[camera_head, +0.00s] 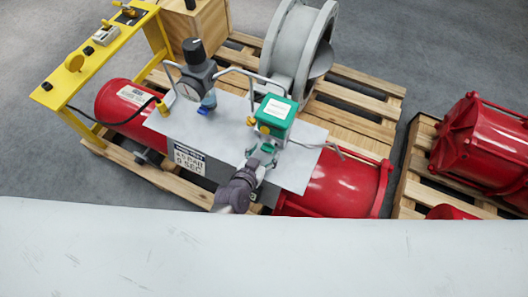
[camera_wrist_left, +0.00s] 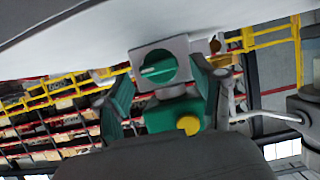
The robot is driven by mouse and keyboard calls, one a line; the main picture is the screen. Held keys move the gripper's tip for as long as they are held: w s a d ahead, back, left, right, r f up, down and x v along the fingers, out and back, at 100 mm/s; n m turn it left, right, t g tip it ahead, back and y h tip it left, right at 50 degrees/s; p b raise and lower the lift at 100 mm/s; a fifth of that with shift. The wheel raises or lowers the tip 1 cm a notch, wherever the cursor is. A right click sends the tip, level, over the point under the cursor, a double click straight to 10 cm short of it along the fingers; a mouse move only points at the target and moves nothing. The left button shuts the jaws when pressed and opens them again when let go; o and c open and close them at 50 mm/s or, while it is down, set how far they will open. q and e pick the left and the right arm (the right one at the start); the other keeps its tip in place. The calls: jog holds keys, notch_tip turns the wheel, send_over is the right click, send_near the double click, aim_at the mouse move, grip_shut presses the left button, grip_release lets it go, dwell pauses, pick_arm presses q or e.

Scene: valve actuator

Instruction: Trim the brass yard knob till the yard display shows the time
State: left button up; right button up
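A round brass-yellow knob (camera_head: 74,63) stands on the yellow bench (camera_head: 50,96) at the left of the head view. A small pale device (camera_head: 105,35) sits beside it; I cannot read any display on it. My left gripper (camera_head: 262,160) is far to the right of that knob, at the front of the grey plate (camera_head: 222,125), just below a green-topped box (camera_head: 275,112). In the left wrist view its two fingers (camera_wrist_left: 165,100) are apart, with a green dial (camera_wrist_left: 157,68) and a yellow knob (camera_wrist_left: 188,124) showing between them. Contact is unclear. My right gripper is out of view.
A black-topped regulator (camera_head: 197,70) and bent metal tubes rise from the plate. A red cylinder (camera_head: 338,187) and a grey flanged valve body (camera_head: 290,40) lie on a wooden pallet (camera_head: 350,95). A pale surface (camera_head: 260,255) fills the foreground. More red parts (camera_head: 485,135) lie right.

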pick_arm(q)
jog(key=c, duration=1)
jog(key=shift+a+n+h, duration=0.1)
jog(key=shift+n+h, duration=0.2)
jog(key=shift+w+a+f+n+h+b, duration=0.1)
jog(key=shift+n+h+b, duration=0.25)
jog(key=shift+b, duration=0.25)
jog(key=shift+a+f+n+g+h+b, duration=0.1)
jog(key=shift+n+g+h+b, duration=0.2)
jog(key=shift+n+b, duration=0.3)
jog(key=n+h+b, duration=0.1)
jog(key=n+b, duration=0.1)
jog(key=b, duration=0.1)
jog(key=shift+a, duration=0.1)
jog(key=shift+h+b, duration=0.25)
jog(key=shift+b, duration=0.2)
jog(key=shift+n, duration=0.25)
